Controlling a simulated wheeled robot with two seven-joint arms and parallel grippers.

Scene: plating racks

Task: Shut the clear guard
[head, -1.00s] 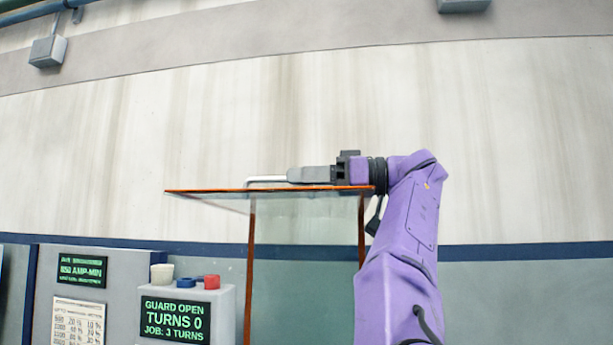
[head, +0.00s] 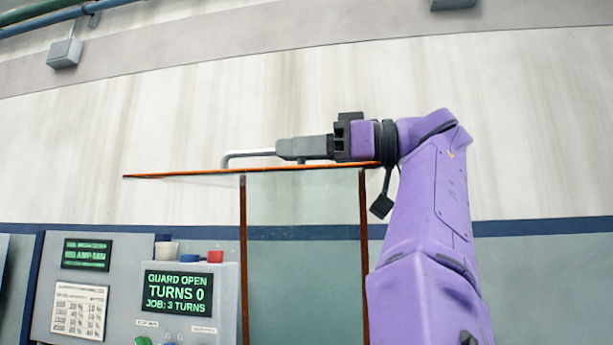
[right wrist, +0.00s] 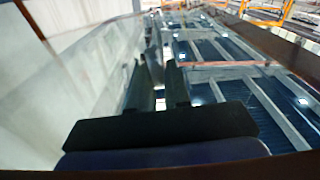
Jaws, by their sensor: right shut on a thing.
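The clear guard (head: 305,205) is a see-through panel with orange-brown edges. Its top panel (head: 150,175) is seen almost edge-on and sticks out to the left, above the upright part. A grey bar handle (head: 245,154) runs along the top panel. My right gripper (head: 290,149) lies level just above that panel, shut on the handle. The right wrist view shows the two dark fingers (right wrist: 160,90) close together, with the grip itself hard to make out. My left gripper is not in view.
A control box with a screen (head: 177,294) reads "GUARD OPEN, TURNS 0, JOB: 3 TURNS". A grey panel with a chart (head: 80,310) stands at left.

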